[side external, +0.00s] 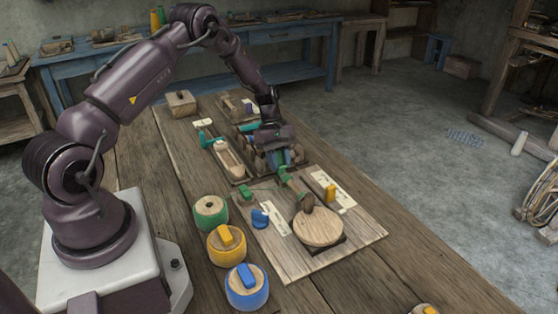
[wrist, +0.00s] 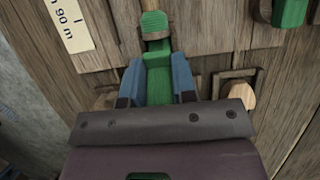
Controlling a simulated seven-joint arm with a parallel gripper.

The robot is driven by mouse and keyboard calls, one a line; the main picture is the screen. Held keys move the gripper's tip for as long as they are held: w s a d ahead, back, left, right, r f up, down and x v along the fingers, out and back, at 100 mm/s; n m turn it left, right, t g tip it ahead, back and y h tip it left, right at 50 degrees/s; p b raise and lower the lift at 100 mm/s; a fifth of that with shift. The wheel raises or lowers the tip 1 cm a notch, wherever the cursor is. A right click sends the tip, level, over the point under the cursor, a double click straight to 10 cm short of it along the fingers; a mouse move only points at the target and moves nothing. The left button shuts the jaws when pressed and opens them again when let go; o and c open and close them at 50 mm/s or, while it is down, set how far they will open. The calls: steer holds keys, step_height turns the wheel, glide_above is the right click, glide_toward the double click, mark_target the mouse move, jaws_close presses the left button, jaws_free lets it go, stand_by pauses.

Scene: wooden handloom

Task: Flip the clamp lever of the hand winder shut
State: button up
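A green lever-like piece (wrist: 157,75) shows in the wrist view, with a ridged green end (wrist: 155,24) on a wooden shaft. I take it for the clamp lever of the hand winder. My gripper (wrist: 158,78) has its two blue fingers on either side of the green piece, close against it. Whether they press on it cannot be told. In the side view my gripper (side external: 285,158) is low over the boards, and a green part (side external: 283,173) on a wooden rod shows just in front of it. The gripper body hides much of the mechanism.
A wooden board (side external: 281,262) in front carries a round wooden disc (side external: 318,227), a blue knob (side external: 260,218) and a yellow block (side external: 330,193). Green (side external: 210,212), yellow (side external: 226,245) and blue (side external: 246,287) round pots stand left of it. A shuttle-like piece (side external: 229,157) lies left of my gripper.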

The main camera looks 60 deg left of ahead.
mark_target(282, 165)
jaws_close()
steer(key=shift+d+r+y, duration=0.25)
steer(key=shift+d+y, duration=0.35)
steer(key=shift+y, duration=0.4)
steer(key=shift+d+y, duration=0.3)
steer(key=shift+y, duration=0.8)
steer(key=o, duration=0.9)
jaws_free()
steer(key=shift+c, duration=0.2)
step_height(282, 165, up, 13)
steer(key=shift+a, duration=0.1)
